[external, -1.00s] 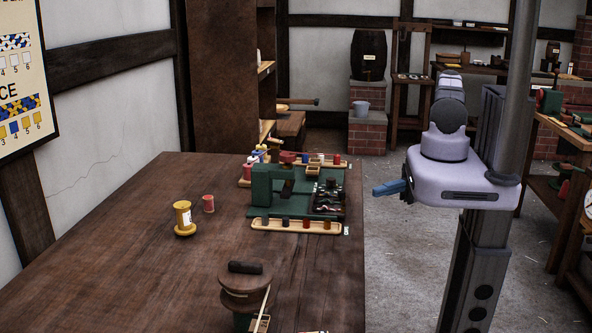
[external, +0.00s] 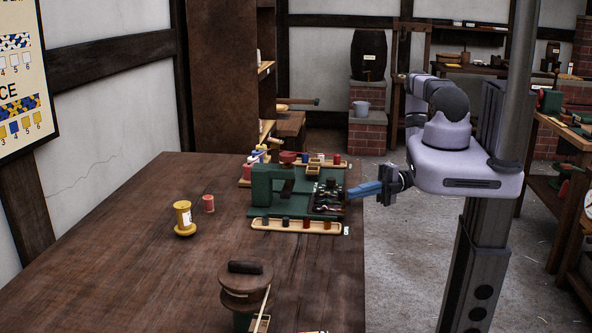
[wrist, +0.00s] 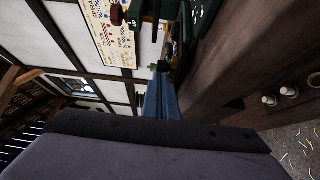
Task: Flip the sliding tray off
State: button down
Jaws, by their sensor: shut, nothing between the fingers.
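A green machine (external: 262,187) stands on the table toward its right edge, with a red knob on top. A dark tray-like section (external: 322,206) with small parts on it sits at the machine's right side; I take this for the sliding tray, but its on or off position is too small to tell. My gripper (external: 350,194) is shut and empty, its blue fingers pointing left with the tips at or close to the tray's right edge. Whether they touch is unclear. In the wrist view the blue fingers (wrist: 160,72) are together, just below green machine parts (wrist: 203,14).
A wooden rack of spools (external: 266,226) lies in front of the machine. A round wooden device (external: 246,289) is at the table's front. The left tabletop is clear.

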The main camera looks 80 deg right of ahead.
aim_at(343, 192)
jog(key=shift+w, duration=0.1)
jog(key=shift+w, duration=1.6)
jog(key=shift+s, duration=0.1)
jog(key=shift+s, duration=0.75)
jog(key=shift+s+a, duration=0.25)
jog(key=shift+s, duration=0.75)
jog(key=b+v, duration=0.3)
jog(key=v, duration=0.7)
jog(key=shift+s+b, duration=0.2)
jog(key=shift+b, duration=0.2)
jog(key=shift+r, duration=0.1)
